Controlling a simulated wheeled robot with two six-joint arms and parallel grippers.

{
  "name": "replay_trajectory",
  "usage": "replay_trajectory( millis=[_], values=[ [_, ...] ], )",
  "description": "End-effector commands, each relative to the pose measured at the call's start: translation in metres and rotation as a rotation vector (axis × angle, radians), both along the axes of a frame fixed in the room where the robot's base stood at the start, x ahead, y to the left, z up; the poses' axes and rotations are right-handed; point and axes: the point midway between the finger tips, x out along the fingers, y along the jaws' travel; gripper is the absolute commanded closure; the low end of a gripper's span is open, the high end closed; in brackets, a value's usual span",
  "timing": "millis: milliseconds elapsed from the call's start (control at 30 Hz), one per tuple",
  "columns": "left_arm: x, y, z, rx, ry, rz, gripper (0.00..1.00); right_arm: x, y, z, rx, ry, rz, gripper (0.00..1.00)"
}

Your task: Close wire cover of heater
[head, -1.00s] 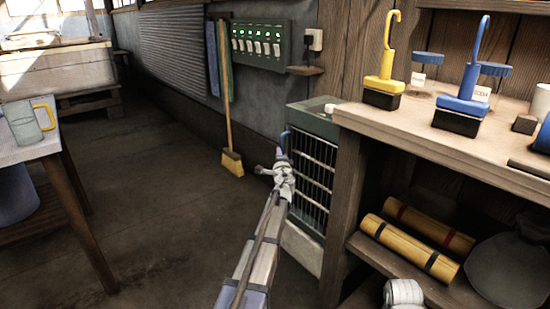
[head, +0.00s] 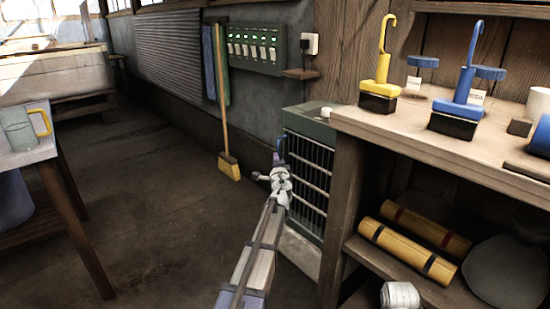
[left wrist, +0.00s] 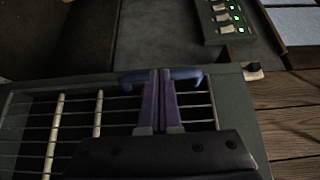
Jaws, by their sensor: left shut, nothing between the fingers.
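The heater is a grey-green box (head: 312,122) beside the workbench. Its wire cover (head: 309,178) of pale bars shows at the front, and its wires show in the left wrist view (left wrist: 77,125). I cannot tell whether the cover is fully flush. A blue handle (left wrist: 187,74) sits at the cover's top edge in the left wrist view. My left gripper (left wrist: 159,74) is shut and empty, its purple fingertips at the handle's middle; contact is unclear. In the head view the left gripper (head: 279,160) partly hides the handle and the cover's left edge. My right gripper is not in view.
The wooden workbench (head: 450,135) adjoins the heater on the right and bears padlock-shaped yellow and blue items. Yellow rolls (head: 405,250) lie on its lower shelf. A broom (head: 228,160) leans on the wall behind. The floor (head: 150,200) to the left is clear.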

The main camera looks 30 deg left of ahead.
Motion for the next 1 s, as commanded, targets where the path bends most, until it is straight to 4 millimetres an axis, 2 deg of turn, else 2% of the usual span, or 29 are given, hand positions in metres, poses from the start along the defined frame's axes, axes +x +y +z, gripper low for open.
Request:
replay_trajectory(
  millis=[33,300,500,633,1000],
  values=[
    [-0.014,-0.004,0.001,0.0,0.0,0.002,1.0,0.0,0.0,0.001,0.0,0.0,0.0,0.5],
    [-0.075,-0.016,0.001,-0.001,0.0,0.007,1.0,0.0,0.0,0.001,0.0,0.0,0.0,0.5],
    [-0.112,-0.022,0.001,-0.001,0.0,0.008,1.0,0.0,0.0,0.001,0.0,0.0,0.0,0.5],
    [-0.121,-0.024,0.001,-0.001,0.0,0.009,1.0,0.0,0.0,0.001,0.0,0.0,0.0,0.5],
    [-0.123,-0.028,0.004,-0.024,-0.006,0.019,1.0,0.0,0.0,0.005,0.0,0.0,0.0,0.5]
  ],
)
